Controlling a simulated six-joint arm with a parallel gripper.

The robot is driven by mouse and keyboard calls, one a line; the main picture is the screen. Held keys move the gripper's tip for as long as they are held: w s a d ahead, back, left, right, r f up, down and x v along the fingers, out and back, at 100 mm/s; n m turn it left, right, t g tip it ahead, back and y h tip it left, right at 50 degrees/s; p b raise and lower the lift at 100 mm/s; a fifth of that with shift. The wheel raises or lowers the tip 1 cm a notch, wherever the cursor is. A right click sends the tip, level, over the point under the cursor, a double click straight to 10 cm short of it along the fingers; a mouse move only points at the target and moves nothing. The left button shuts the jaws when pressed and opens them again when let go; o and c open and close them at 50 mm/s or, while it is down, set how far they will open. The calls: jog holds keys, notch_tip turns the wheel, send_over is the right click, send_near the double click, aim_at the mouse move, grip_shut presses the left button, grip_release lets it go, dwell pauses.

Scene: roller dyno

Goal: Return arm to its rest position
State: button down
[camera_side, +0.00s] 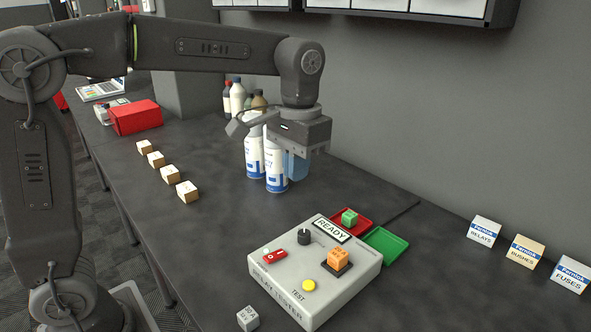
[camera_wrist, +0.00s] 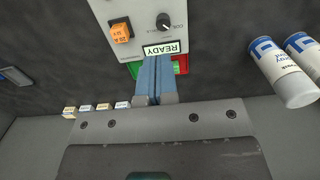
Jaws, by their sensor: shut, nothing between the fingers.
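The relay tester (camera_side: 318,268) is a light grey box with a READY display, a black knob, a red switch and a yellow button. An orange relay (camera_side: 338,259) sits on top of it. A green cube (camera_side: 349,217) lies in the red tray (camera_side: 362,228). The green tray (camera_side: 386,246) beside it looks empty. The fingers hide part of the trays in the wrist view.
A grey cube (camera_side: 247,318) stands at the tester's front corner. Several small boxes (camera_side: 187,191) line the left side. Labelled boxes (camera_side: 484,231) stand at the right. A red box (camera_side: 136,117) is at the back left.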

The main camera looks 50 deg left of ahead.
jog(key=s+a+f+t, duration=0.2)
jog(key=s+a+t, duration=0.1)
jog(key=s, duration=0.5)
jog(key=s+a+f+t, duration=0.2)
jog(key=s+a+t, duration=0.1)
jog(key=s, duration=0.6)
notch_tip(320, 180, up, 3)
jog(key=g, duration=0.4)
send_over(263, 257)
jog(key=s+a, duration=0.3)
jog(key=w+d+g, duration=0.3)
jog(key=w+g, duration=0.1)
jog(key=w, duration=0.2)
jog(key=x, duration=1.4)
jog(key=shift+w, duration=0.35)
